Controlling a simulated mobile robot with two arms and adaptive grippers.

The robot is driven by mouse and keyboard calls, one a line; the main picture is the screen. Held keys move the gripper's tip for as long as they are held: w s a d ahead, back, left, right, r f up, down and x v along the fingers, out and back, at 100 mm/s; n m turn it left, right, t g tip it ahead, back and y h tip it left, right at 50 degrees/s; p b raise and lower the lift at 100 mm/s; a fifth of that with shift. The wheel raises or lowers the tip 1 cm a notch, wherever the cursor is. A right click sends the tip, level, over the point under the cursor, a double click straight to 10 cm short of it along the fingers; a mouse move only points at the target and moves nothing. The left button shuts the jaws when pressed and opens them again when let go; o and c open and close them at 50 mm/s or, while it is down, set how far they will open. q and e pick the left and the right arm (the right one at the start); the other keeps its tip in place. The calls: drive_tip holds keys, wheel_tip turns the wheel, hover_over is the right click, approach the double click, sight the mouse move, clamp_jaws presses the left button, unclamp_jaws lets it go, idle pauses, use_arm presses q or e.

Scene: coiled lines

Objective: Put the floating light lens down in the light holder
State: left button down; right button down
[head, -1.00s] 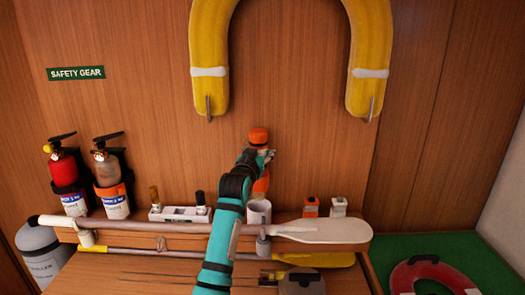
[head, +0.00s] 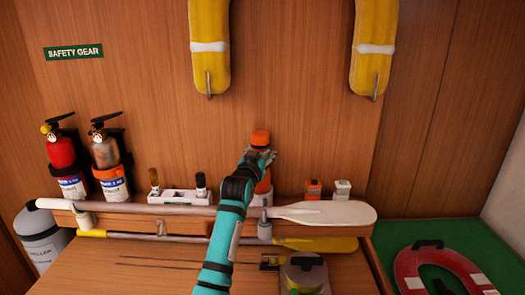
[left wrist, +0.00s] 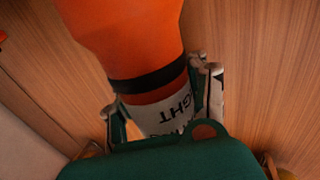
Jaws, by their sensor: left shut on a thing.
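The floating light (head: 260,138) is orange with a pale lettered band. It stands roughly upright above the shelf in the head view. My left gripper (head: 263,154) is shut around its middle. In the left wrist view the fingers (left wrist: 163,108) flank the white band, whose lettering is upside down, and the orange body (left wrist: 125,35) fills the top. My right gripper is not in view.
A paddle (head: 325,212) lies along the shelf front. Two extinguishers (head: 62,155) stand left; small orange (head: 313,190) and white (head: 342,189) items stand right of the holder. A yellow horseshoe buoy (head: 210,65) hangs above. A red ring (head: 410,275) lies on green at right.

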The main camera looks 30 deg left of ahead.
use_arm(q)
drive_tip(key=shift+f+b, duration=0.4)
drive_tip(key=shift+f, duration=0.35)
drive_tip(key=shift+f+b, duration=0.3)
drive_tip(key=shift+f, duration=0.3)
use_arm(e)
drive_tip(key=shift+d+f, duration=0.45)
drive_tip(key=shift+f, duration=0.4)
use_arm(q)
drive_tip(key=c, duration=0.7)
unclamp_jaws()
drive_tip(key=shift+s+d, duration=0.1)
drive_tip(key=shift+o, duration=0.5)
drive_tip(key=shift+f, duration=0.25)
drive_tip(key=v, duration=1.2)
drive_tip(key=shift+r, duration=0.15)
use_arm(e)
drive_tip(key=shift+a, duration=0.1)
